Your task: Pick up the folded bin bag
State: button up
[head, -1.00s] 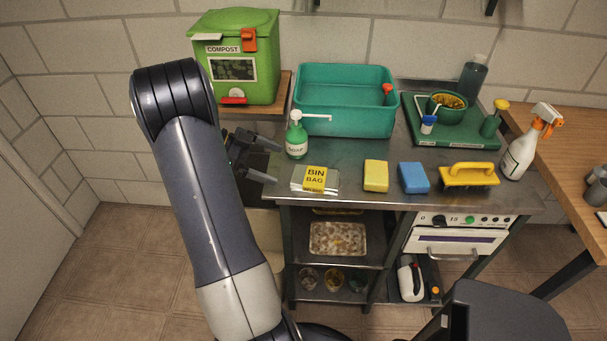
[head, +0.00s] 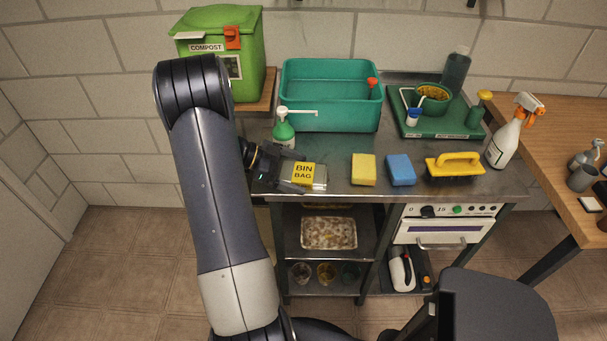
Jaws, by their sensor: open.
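The folded bin bag (head: 304,174) is a flat grey packet with a yellow "BIN BAG" label. It lies near the front left edge of the metal counter. My gripper (head: 298,173) is open at the left end of the bag, with its dark fingers reaching over or beside that end. Whether the fingers touch the bag cannot be told. The gripper hides the bag's left part.
A soap bottle (head: 284,133) stands just behind my gripper, before a teal basin (head: 330,115). A yellow sponge (head: 363,169), a blue sponge (head: 400,169) and a yellow-handled brush (head: 455,167) sit to the right. A green compost bin (head: 216,62) stands at back left.

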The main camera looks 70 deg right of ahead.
jog(key=shift+c, duration=0.6)
jog(key=c, duration=1)
